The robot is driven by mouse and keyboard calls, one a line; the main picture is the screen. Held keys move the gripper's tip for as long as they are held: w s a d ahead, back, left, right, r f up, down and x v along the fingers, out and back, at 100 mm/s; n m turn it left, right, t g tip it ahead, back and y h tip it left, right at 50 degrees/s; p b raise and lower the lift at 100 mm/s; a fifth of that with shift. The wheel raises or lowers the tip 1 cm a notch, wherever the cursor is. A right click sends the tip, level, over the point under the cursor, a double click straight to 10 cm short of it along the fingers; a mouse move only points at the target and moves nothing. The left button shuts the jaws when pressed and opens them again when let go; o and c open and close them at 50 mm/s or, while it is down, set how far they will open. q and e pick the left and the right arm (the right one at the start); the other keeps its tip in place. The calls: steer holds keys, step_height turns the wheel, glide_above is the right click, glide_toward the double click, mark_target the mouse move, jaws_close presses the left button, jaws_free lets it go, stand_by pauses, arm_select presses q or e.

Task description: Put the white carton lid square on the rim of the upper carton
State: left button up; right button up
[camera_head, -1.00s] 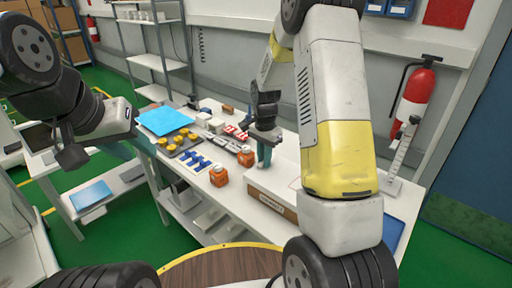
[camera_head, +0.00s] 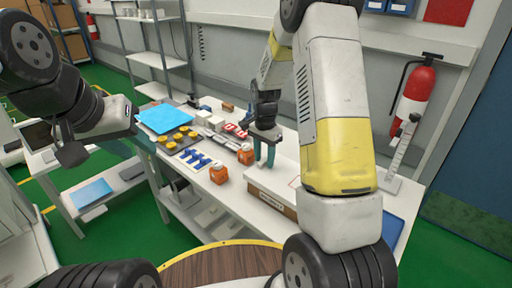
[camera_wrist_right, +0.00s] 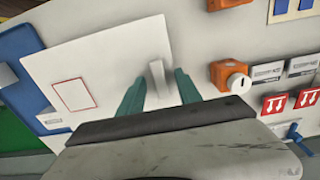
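The white carton (camera_head: 270,200), with a brown band on its front, stands on the white table. Its white top carries a red-outlined label, which also shows on the flat white panel (camera_wrist_right: 122,52) in the right wrist view. I cannot tell lid from carton there. My right gripper (camera_head: 264,164) points down at the carton's rear left end. In the right wrist view its teal fingers (camera_wrist_right: 160,82) stand apart on both sides of a white upright tab (camera_wrist_right: 158,80), with slim gaps visible. My left gripper (camera_head: 70,152) hangs at the left, away from the carton; its fingers are unclear.
A blue sheet (camera_head: 164,119) lies farther back. A white stand (camera_head: 402,150) is at the right, a fire extinguisher (camera_head: 415,92) on the wall.

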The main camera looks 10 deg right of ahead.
steer(key=shift+r, duration=0.1)
step_height(320, 180, up, 8)
steer(key=shift+f, duration=0.2)
